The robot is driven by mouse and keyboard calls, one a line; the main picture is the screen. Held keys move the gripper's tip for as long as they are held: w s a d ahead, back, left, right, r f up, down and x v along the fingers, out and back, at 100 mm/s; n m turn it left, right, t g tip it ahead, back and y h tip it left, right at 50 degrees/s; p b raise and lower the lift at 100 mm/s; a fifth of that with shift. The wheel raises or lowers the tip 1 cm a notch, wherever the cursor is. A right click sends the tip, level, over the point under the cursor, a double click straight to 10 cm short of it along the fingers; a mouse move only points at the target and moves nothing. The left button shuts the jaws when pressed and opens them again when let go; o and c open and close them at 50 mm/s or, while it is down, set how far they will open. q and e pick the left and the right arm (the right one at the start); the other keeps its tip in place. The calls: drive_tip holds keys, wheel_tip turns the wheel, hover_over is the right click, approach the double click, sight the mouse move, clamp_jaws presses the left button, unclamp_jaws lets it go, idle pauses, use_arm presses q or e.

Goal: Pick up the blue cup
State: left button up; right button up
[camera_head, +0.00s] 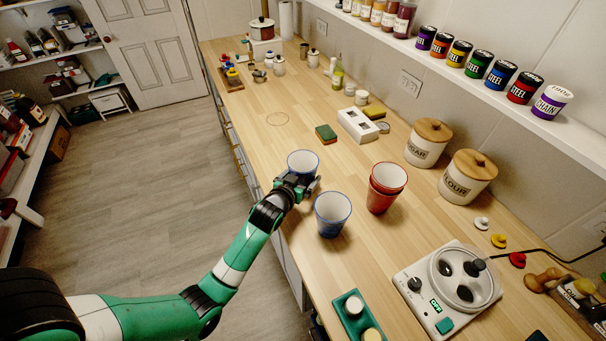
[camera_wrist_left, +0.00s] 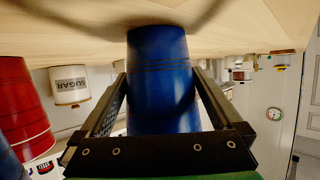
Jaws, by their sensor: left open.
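A blue cup (camera_head: 303,162) with a white inside stands upright near the counter's left edge. My left gripper (camera_head: 300,184) is at its near side and hides its lower part. In the wrist view the cup (camera_wrist_left: 160,75) appears between the two open fingers (camera_wrist_left: 162,100); contact cannot be told. A second blue cup (camera_head: 332,215) stands closer, just right of my gripper. Part of a blue object, likely this cup, shows in the wrist view's lower left corner (camera_wrist_left: 8,163). My right gripper is not seen.
Stacked red cups (camera_head: 384,190) stand right of the blue cups. Sugar (camera_head: 427,143) and flour (camera_head: 466,178) canisters stand along the wall. A white appliance (camera_head: 447,290) and a green tray (camera_head: 356,316) are nearer. The wooden counter (camera_head: 262,152) beyond the cup is mostly clear.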

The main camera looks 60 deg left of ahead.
use_arm(q)
drive_tip(key=shift+w+a+f, duration=0.1)
drive_tip(key=shift+w, duration=0.05)
drive_tip(key=c, duration=0.9)
drive_tip(key=r, duration=0.3)
drive_tip(key=s+r+p, duration=0.1)
drive_tip(key=r, duration=0.1)
drive_tip(key=shift+d, duration=0.25)
drive_tip(key=p+v, duration=0.3)
drive_tip(key=v, duration=0.2)
drive_tip(key=a+r+p+v, duration=0.1)
drive_tip(key=p+v, duration=0.2)
drive_tip(key=v, duration=0.2)
drive_tip(key=a+r+p+v, duration=0.1)
drive_tip(key=p+v, duration=0.2)
drive_tip(key=v, duration=0.2)
drive_tip(key=shift+s+a, duration=0.15)
drive_tip(key=shift+s, duration=0.1)
